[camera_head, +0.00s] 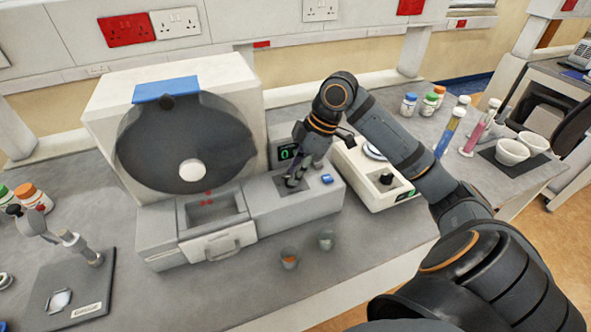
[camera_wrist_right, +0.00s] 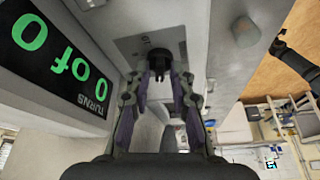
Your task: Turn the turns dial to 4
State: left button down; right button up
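The turns dial (camera_wrist_right: 160,58) is a small black knob on the grey front part of the tablet machine (camera_head: 250,207). In the wrist view, the display (camera_wrist_right: 62,62) beside it reads "0 of 0" in green above the word TURNS. My right gripper (camera_head: 297,172) points down at the dial. In the wrist view, the fingers of my right gripper (camera_wrist_right: 161,82) are apart, with the dial between or just beyond their tips; contact is not clear. In the head view the fingers largely hide the dial. My left gripper is not in view.
A blue button (camera_head: 327,179) lies right of the dial. A white balance-like device (camera_head: 378,190) stands close on the right, under my right arm. Two small cups (camera_head: 289,258) stand in front of the machine. Bottles, tubes and white mortars (camera_head: 512,151) are farther right.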

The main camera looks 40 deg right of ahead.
grip_shut()
jog(key=m+p, duration=0.2)
jog(key=shift+s+r+t+p, duration=0.15)
jog(key=shift+r+t+p, duration=0.05)
jog(key=shift+t+p, duration=0.15)
jog(key=m+p, duration=0.1)
jog(key=m+h+p, duration=0.1)
jog(key=shift+s+a+m+t+p, duration=0.1)
jog(key=shift+a+m+t+p, duration=0.1)
jog(key=shift+m+t+p, duration=0.2)
jog(key=shift+a+m+t+h+p, duration=0.1)
jog(key=shift+m+t+h+p, duration=0.25)
jog(key=shift+m+p, duration=0.7)
jog(key=shift+a+f+m+h+p, duration=0.15)
jog(key=shift+m+h+p, duration=0.3)
jog(key=shift+m, duration=0.9)
jog(key=shift+o, duration=1.9)
grip_release()
